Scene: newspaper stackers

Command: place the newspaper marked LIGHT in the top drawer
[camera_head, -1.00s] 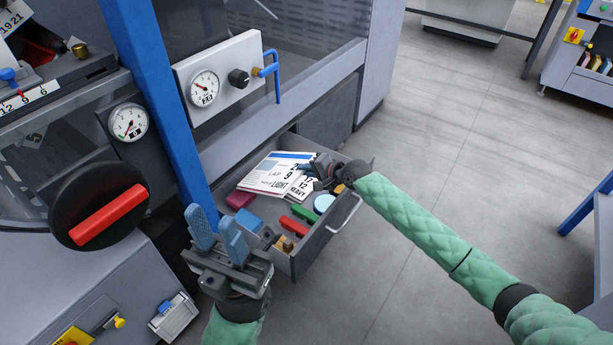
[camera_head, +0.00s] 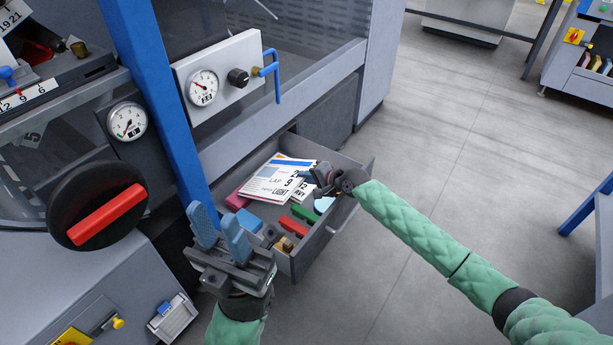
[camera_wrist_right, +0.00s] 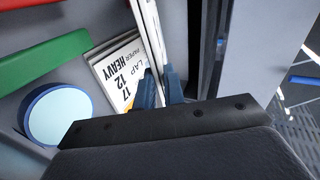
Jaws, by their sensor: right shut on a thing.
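The newspaper marked LIGHT (camera_head: 268,181) is white with a blue strip and lies or hangs tilted in the open drawer (camera_head: 315,240). My right gripper (camera_head: 314,178) is shut on its right edge. In the right wrist view the gripper (camera_wrist_right: 160,88) pinches this newspaper (camera_wrist_right: 148,30), seen edge-on. A newspaper marked HEAVY (camera_wrist_right: 120,68) lies beneath it on the drawer floor, partly covered in the head view. I cannot tell whether the LIGHT newspaper touches it. My left gripper (camera_head: 222,232) is open and empty, left of the drawer's front.
The drawer also holds a pink block (camera_head: 236,201), a blue block (camera_head: 249,221), a green block (camera_head: 304,214), a red block (camera_head: 293,226) and a light-blue round thing (camera_wrist_right: 58,115). A blue post (camera_head: 160,100) and a gauge panel (camera_head: 222,76) stand behind.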

